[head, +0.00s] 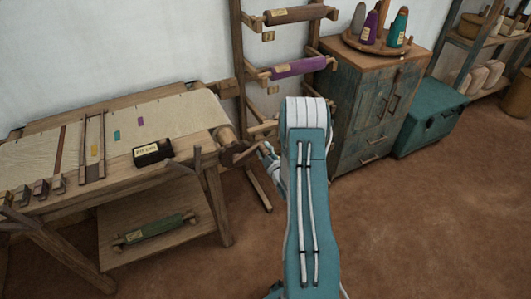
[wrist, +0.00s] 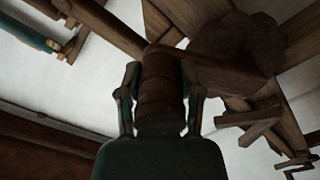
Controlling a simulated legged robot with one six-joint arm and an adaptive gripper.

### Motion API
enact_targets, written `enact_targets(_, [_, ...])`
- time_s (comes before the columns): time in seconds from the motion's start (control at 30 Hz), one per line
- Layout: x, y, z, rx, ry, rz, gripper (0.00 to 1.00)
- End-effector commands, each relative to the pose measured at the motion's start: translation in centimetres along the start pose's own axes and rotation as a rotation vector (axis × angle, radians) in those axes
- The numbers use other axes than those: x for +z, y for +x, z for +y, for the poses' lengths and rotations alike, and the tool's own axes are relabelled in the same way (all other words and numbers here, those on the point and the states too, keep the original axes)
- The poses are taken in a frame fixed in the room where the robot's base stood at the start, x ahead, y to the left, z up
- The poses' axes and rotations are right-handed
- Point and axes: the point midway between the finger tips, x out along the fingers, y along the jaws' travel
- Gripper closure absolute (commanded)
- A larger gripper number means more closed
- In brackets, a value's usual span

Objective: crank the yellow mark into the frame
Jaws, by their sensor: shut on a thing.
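The loom (head: 60,204) stands at the left with pale cloth (head: 180,118) stretched over its top. A yellow mark (head: 95,151) on the cloth shows between the two bars of a narrow wooden frame (head: 101,130). A teal mark (head: 117,135) and a purple mark (head: 140,121) lie to the right of the frame. The crank (head: 242,154) is at the loom's right end. My gripper (head: 266,152) is there, partly hidden by my arm. In the wrist view its fingers are shut around the brown crank handle (wrist: 160,92), one on each side.
A black labelled box (head: 152,152) sits on the loom's front edge. A green roll (head: 152,229) lies on the lower shelf. A rack with purple roll (head: 298,67) stands behind my gripper, beside a drawer cabinet (head: 362,110) and teal chest (head: 430,117). The right floor is clear.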

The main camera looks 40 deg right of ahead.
Motion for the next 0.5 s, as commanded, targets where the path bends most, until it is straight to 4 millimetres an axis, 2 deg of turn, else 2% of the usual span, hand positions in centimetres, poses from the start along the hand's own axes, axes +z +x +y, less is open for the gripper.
enact_targets(0.03, [-0.74, 0.53, 0.23, 0.003, -0.014, 0.019, 1.0])
enact_targets(0.5, [-0.89, 0.5, 0.21, 0.002, -0.033, 0.018, 1.0])
